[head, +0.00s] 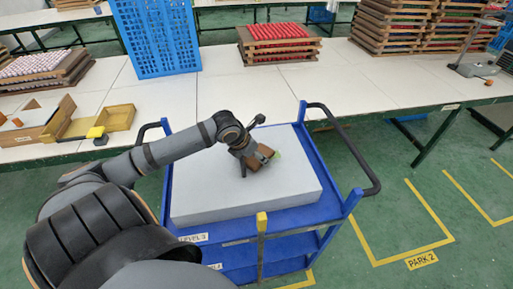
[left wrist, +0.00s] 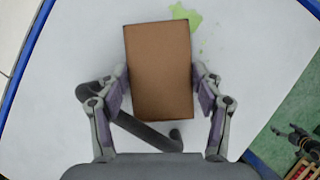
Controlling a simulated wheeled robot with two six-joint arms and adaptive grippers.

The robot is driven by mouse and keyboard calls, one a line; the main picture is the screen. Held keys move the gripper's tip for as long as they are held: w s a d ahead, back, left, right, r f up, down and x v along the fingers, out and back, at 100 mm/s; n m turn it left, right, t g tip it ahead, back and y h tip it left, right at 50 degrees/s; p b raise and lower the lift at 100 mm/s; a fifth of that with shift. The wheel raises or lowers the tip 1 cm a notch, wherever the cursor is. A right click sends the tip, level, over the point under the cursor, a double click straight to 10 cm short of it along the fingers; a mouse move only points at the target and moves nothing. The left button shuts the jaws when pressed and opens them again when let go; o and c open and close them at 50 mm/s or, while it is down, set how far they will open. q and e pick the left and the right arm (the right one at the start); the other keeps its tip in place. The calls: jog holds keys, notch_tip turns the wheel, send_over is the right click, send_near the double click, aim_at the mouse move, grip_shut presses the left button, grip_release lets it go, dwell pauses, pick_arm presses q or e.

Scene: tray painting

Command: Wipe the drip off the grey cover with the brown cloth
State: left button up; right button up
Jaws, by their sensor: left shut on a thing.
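The brown cloth (left wrist: 160,75) is a flat rectangular block in the left wrist view, held between the two fingers of my left gripper (left wrist: 160,92). In the head view the cloth (head: 265,152) and my left gripper (head: 258,158) are over the middle of the grey cover (head: 205,195). The yellow-green drip (left wrist: 190,17) shows just past the cloth's far right corner, with small spots beside it. A bit of the drip (head: 278,154) shows by the cloth in the head view. I cannot tell whether the cloth touches the cover.
The cover lies on a blue cart (head: 335,207) with dark handles at its sides. Green floor with yellow lines lies to the right.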

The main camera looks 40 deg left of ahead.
pick_arm(q)
jog(key=shift+r+p, duration=2.45)
jog(key=shift+r, duration=0.65)
notch_tip(320, 180, up, 3)
jog(key=shift+f+p, duration=0.1)
jog(key=shift+p, duration=1.05)
